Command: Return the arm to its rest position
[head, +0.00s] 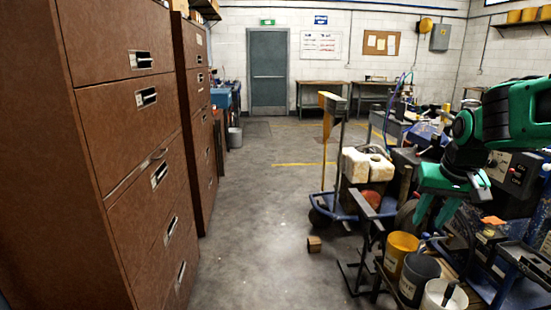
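My green and black arm (510,112) reaches in from the right edge in the head view. It is bent, with the wrist lower and to the left of the upper link. My gripper (429,226) points down with its two green fingers apart, and nothing shows between them. It hangs in front of the cluttered machine and above the yellow bucket (400,246) and grey bucket (419,274) in the picture. I cannot tell its height above them.
Brown drawer cabinets (122,140) line the left. A blue-based cart (325,203) with white containers stands at centre right, a small brown block (314,244) on the floor before it. The grey floor (250,200) is clear toward the door (268,75).

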